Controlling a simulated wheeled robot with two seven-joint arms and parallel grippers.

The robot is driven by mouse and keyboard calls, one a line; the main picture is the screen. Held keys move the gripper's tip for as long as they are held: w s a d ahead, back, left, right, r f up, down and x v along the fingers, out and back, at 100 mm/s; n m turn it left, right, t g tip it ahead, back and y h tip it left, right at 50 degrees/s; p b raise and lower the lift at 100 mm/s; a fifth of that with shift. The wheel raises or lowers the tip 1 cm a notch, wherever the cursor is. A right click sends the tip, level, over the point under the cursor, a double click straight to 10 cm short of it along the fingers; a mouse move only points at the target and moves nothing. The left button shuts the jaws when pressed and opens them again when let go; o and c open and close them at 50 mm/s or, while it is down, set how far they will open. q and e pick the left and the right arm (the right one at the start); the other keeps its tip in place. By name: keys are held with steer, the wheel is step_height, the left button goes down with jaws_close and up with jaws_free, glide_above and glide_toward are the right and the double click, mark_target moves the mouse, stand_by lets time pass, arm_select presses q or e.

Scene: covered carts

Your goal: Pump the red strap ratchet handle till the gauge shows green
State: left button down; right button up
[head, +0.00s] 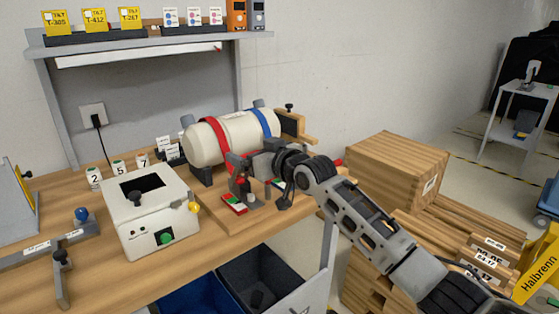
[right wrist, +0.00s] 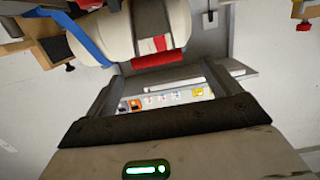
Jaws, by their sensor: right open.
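A cream cylinder (head: 200,146) lies on a wooden base, wrapped by a red strap (head: 216,142) and a blue strap (head: 265,122). My right gripper (head: 246,168) is at the front of the red strap and hides much of its ratchet. In the right wrist view the open fingers (right wrist: 165,80) reach toward a red bar, apparently the ratchet handle (right wrist: 160,62); I cannot tell whether they touch it. A gauge plate (head: 234,204) with red and green stands below the gripper; its reading is too small to tell. My left gripper is not in view.
A white box with a green button (head: 150,208) stands left of the wooden base. Wooden crates (head: 398,172) are stacked right of the bench. Dark and blue bins (head: 262,282) sit below its front edge. A shelf (head: 140,50) with yellow tags runs above.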

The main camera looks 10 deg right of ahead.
steer(key=b+v, duration=0.1)
steer(key=v, duration=1.3)
steer(key=shift+s+d, duration=0.2)
steer(key=shift+s, duration=0.15)
steer(key=shift+r, duration=0.1)
